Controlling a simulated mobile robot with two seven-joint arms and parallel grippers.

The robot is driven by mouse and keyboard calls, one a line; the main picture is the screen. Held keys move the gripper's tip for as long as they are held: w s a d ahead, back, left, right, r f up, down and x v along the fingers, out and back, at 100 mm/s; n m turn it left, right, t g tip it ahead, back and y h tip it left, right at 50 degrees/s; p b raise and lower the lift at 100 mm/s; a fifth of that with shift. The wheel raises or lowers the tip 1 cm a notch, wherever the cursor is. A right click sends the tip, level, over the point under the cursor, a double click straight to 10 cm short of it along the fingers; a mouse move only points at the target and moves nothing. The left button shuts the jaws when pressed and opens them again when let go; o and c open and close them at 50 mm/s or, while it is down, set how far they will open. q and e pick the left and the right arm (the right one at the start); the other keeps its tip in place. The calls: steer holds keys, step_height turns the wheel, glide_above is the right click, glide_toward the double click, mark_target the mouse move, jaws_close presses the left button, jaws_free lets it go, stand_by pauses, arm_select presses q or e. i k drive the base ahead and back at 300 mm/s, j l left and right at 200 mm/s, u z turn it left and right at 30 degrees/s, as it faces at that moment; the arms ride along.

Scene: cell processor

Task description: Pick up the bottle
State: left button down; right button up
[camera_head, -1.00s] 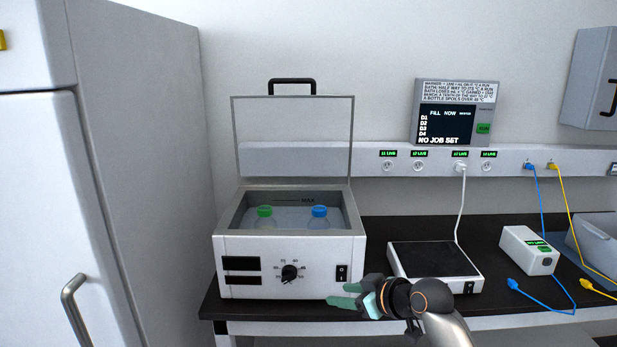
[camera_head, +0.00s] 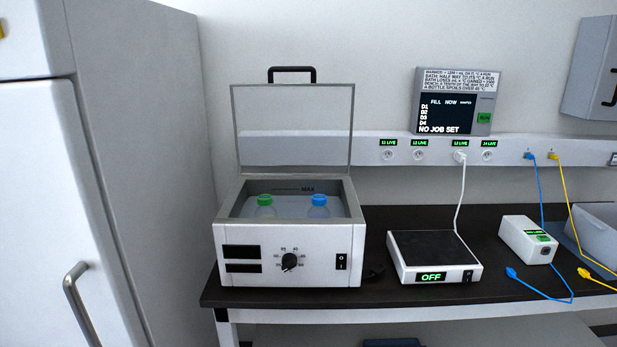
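Two bottles stand in the open water bath (camera_head: 288,238) on the bench. One bottle has a green cap (camera_head: 264,200) and is on the left. The other has a blue cap (camera_head: 319,200) and is on the right. Only the caps and upper parts of the bottles show; their lower parts are hidden by the bath's front wall and water. The bath's lid (camera_head: 292,125) stands raised at the back. Neither of my grippers is in view.
A black-topped plate (camera_head: 435,247) reading OFF sits right of the bath. A white box (camera_head: 528,240) with cables lies farther right on the dark bench (camera_head: 400,213). A tall white cabinet (camera_head: 150,150) stands at the left. A wall panel (camera_head: 457,102) reads NO JOB SET.

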mark_target(265, 210)
steer(key=i+l+u, duration=0.4)
steer(key=l, duration=0.25)
steer(key=i+l+u, duration=0.2)
steer(key=l, duration=0.15)
steer(key=l+u, duration=0.2)
steer(key=l, duration=0.15)
steer(key=i+l+u, duration=0.2)
steer(key=l, duration=0.2)
steer(key=k, duration=0.05)
